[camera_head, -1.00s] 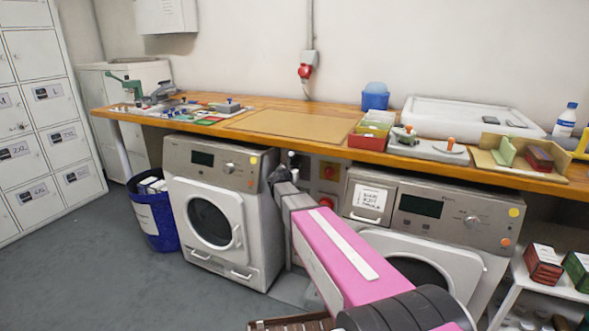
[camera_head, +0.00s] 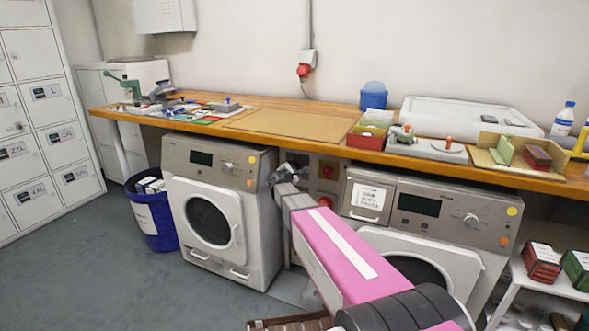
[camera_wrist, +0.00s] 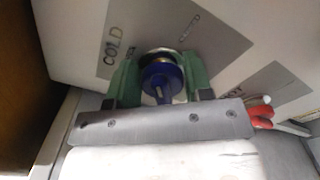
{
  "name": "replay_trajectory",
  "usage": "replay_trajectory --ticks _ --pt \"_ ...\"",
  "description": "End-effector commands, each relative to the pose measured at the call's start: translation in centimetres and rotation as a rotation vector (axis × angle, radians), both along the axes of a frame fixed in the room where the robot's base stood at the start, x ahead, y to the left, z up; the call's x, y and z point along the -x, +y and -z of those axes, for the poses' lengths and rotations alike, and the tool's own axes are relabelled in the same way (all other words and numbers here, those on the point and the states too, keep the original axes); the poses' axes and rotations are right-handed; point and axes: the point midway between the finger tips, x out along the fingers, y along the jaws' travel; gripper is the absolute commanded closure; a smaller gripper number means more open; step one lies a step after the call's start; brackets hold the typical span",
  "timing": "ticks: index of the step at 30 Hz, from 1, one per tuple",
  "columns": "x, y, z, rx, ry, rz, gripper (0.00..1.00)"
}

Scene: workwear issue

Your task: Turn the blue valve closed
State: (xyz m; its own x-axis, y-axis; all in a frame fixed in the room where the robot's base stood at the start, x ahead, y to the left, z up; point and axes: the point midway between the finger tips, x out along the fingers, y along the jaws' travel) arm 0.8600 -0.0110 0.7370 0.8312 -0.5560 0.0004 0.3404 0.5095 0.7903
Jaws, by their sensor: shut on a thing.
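The blue valve (camera_wrist: 162,79) shows in the wrist view, mounted on a light panel beside the printed word COLD. The green fingers of my gripper (camera_wrist: 160,74) stand on either side of it and are shut on it. The valve's blue lever points down in the picture, toward the grey gripper body. In the head view my gripper (camera_head: 281,173) reaches into the gap between the two machines under the worktop. The valve is hidden in that view.
The left machine (camera_head: 215,254) and right machine (camera_head: 465,262) flank my arm closely. The wooden worktop (camera_head: 290,124) lies above my gripper. A panel with red buttons (camera_head: 327,172) is just right of it. Red and white parts (camera_wrist: 265,115) show right of the gripper in the wrist view.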

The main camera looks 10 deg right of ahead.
Motion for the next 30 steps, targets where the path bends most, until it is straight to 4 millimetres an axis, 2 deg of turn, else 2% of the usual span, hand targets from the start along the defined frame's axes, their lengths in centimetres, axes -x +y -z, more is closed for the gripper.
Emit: replay_trajectory --ticks 15,30 --pt "0.17 -0.13 0.61 -0.380 -0.250 -0.001 0.77" --pt "0.19 -0.15 0.83 -0.553 -0.366 -0.001 0.77"
